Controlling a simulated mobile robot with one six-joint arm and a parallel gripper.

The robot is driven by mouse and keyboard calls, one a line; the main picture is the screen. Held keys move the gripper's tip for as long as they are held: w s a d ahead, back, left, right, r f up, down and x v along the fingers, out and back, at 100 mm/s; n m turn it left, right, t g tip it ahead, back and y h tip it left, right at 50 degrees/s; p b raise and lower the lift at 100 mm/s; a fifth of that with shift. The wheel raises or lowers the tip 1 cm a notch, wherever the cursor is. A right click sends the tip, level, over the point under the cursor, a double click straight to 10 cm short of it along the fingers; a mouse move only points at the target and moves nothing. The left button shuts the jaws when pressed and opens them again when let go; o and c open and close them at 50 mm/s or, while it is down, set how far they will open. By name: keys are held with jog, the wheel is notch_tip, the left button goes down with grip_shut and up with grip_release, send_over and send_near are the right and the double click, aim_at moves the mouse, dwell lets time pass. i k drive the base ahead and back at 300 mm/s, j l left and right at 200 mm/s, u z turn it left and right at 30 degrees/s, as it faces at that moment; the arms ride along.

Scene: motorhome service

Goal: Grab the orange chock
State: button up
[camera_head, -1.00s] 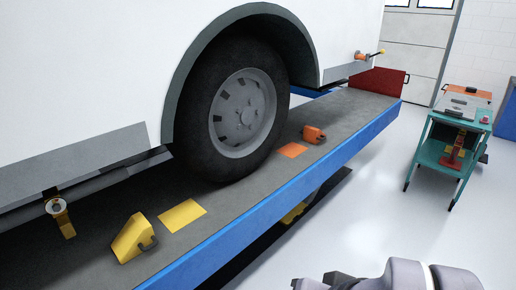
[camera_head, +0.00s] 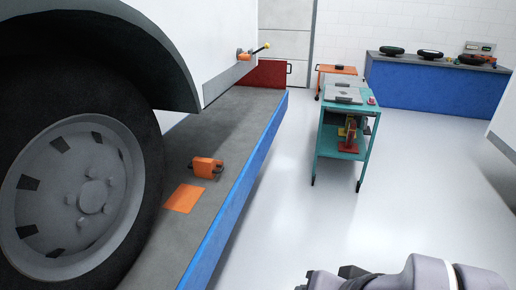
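The orange chock (camera_head: 206,168) sits on the grey platform (camera_head: 238,110) beyond an orange marked patch (camera_head: 183,198). My gripper (camera_head: 330,279) shows only in part at the bottom edge, right of the platform and well short of the chock. Its fingers are not clear enough to tell open from shut.
The platform has a blue side edge (camera_head: 240,185). A teal trolley (camera_head: 345,140) with tools stands on the floor beyond. A blue bench (camera_head: 430,88) lines the back wall. The white floor between platform and trolley is clear. An orange fitting (camera_head: 245,56) juts from the vehicle.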

aim_at(202, 168)
jog(key=i+l, duration=0.25)
jog(key=i, duration=0.25)
jog(key=i+l, duration=0.3)
jog(key=i, duration=0.2)
jog(key=i+l+z, duration=0.1)
jog(key=i+l, duration=0.15)
jog(key=i, duration=0.2)
jog(key=i+l, duration=0.25)
jog(key=i, duration=0.25)
jog(key=i+l+u, duration=0.15)
jog(key=i+u, duration=0.25)
jog(key=i+l+u, duration=0.15)
jog(key=u, duration=0.3)
jog(key=i+l+u, duration=0.25)
jog(key=u, duration=0.15)
jog(key=i+l+u, duration=0.15)
jog(key=l+u, duration=0.25)
jog(key=i+l+u, duration=0.1)
jog(key=l+u, duration=0.35)
jog(key=i, duration=0.35)
